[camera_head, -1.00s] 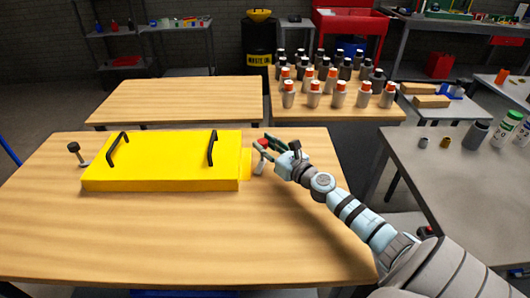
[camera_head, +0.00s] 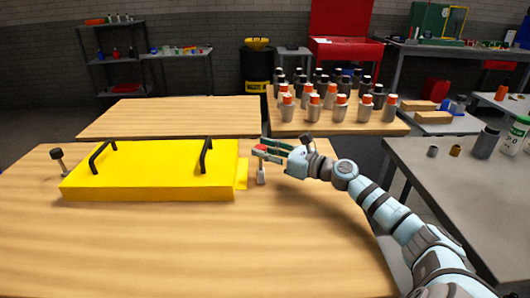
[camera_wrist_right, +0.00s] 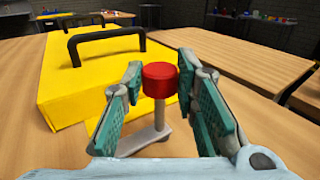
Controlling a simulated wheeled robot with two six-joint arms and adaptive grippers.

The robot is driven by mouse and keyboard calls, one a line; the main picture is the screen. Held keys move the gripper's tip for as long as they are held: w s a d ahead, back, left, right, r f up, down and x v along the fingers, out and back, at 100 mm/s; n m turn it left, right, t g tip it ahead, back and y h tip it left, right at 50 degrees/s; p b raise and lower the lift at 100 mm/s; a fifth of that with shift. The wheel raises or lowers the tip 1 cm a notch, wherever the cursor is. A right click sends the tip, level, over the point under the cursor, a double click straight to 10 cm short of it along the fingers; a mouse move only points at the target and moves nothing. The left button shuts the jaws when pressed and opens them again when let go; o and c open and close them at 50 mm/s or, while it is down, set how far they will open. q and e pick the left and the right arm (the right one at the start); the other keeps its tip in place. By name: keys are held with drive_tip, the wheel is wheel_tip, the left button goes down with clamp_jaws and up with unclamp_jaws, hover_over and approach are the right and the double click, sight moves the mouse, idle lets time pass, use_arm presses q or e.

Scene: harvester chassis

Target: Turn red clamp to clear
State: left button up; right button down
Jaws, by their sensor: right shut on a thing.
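The red clamp (camera_head: 260,149) stands upright at the right end of the yellow cover (camera_head: 150,175), on a thin grey post. My right gripper (camera_head: 265,147) reaches it from the right and is shut on its red knob. In the right wrist view the red knob (camera_wrist_right: 160,80) sits between the two teal-padded fingers (camera_wrist_right: 160,72). Below it, the grey post stands on a flat grey arm (camera_wrist_right: 143,140), which points toward the camera and slightly left, beside the yellow tab (camera_wrist_right: 93,125). My left gripper is not in view.
The yellow cover has two black handles (camera_head: 206,156). A black-topped clamp (camera_head: 58,158) stands at its left end. The wooden table (camera_head: 190,240) is clear in front. Several bottles (camera_head: 325,98) stand on a table behind; a grey table (camera_head: 440,165) is at right.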

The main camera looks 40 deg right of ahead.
drive_tip(key=c, duration=1.2)
unclamp_jaws()
drive_tip(key=shift+c, duration=0.2)
drive_tip(key=shift+r, duration=0.1)
wheel_tip(320, 180, up, 10)
drive_tip(key=shift+f, duration=0.1)
